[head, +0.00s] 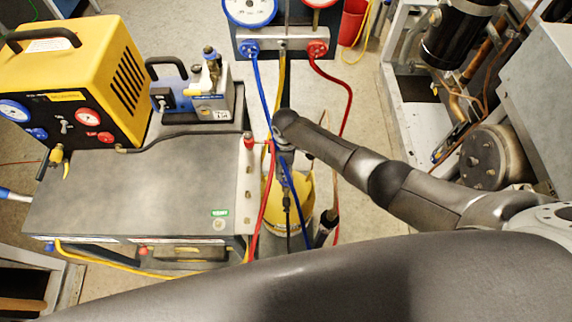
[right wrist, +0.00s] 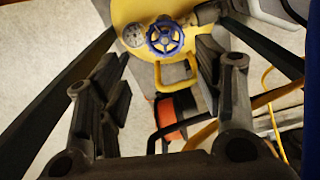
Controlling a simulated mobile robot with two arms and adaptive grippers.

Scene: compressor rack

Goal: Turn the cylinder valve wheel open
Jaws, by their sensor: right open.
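The blue valve wheel (right wrist: 165,37) sits on top of the yellow cylinder (right wrist: 128,10) in the right wrist view. A yellow handle loop (right wrist: 192,72) and a small round gauge are beside the wheel. My right gripper (right wrist: 162,60) is open and empty, its fingers apart to the left and right. The wheel shows beyond the gap between the fingertips, apart from them. In the head view the yellow cylinder (head: 297,200) stands on the floor below my right wrist; the wheel is hidden there. My left gripper is not in view.
Red hoses (head: 345,108) and blue hoses (head: 263,85) hang from the gauge manifold (head: 283,44) close to my right wrist. A grey bench (head: 130,205) with a yellow machine (head: 85,75) and blue pump (head: 195,95) stands left. The compressor rack (head: 405,95) is right.

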